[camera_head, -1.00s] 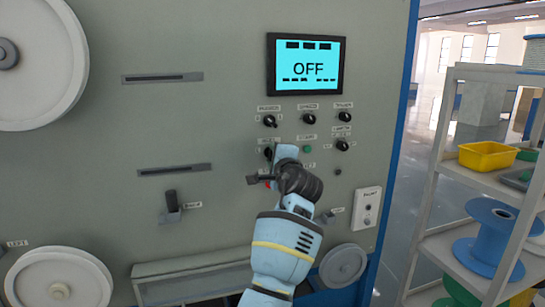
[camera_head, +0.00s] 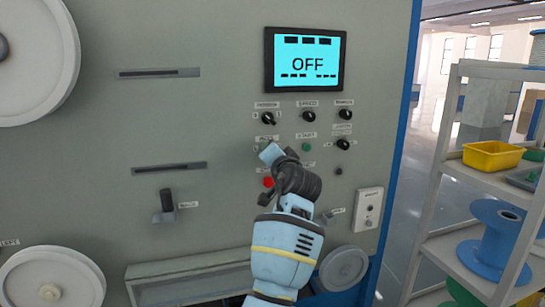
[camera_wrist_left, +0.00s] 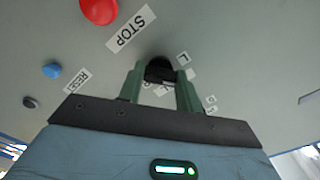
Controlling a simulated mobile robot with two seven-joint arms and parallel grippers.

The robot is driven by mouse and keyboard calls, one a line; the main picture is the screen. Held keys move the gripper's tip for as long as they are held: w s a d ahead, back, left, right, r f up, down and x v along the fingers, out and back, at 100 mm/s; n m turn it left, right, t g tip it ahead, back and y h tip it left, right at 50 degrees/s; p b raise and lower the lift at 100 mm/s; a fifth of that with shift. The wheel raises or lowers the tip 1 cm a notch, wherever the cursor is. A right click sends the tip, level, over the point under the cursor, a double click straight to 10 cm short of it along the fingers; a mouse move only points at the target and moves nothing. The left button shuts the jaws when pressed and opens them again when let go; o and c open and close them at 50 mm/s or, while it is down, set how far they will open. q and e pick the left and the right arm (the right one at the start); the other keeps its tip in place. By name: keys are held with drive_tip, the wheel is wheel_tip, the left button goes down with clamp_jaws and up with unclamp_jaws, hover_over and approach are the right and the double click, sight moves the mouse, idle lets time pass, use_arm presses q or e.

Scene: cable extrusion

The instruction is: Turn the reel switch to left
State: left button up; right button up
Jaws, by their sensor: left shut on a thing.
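The reel switch is a black knob (camera_wrist_left: 159,68) on the grey control panel, with small white labels such as "L" around it. In the left wrist view it sits between the two green fingers of my left gripper (camera_wrist_left: 160,88), which is shut on it. In the head view my left gripper (camera_head: 268,152) is at the panel, in the left column of controls under the OFF screen. It is rolled at a slant there and hides the knob. My right gripper is not in view.
The red stop button (camera_head: 268,182) is just below my gripper, and the green start button (camera_head: 307,147) is to its right. Other black knobs (camera_head: 269,118) sit above. A blue screen (camera_head: 306,60) reads OFF. A shelf (camera_head: 465,155) with a yellow bin stands at the right.

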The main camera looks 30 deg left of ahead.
use_arm(q)
drive_tip(key=shift+n, duration=0.5)
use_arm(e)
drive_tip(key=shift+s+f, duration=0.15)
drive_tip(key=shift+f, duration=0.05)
use_arm(q)
drive_tip(key=o, duration=1)
drive_tip(key=shift+b+v, duration=0.35)
drive_tip(key=shift+v, duration=3.6)
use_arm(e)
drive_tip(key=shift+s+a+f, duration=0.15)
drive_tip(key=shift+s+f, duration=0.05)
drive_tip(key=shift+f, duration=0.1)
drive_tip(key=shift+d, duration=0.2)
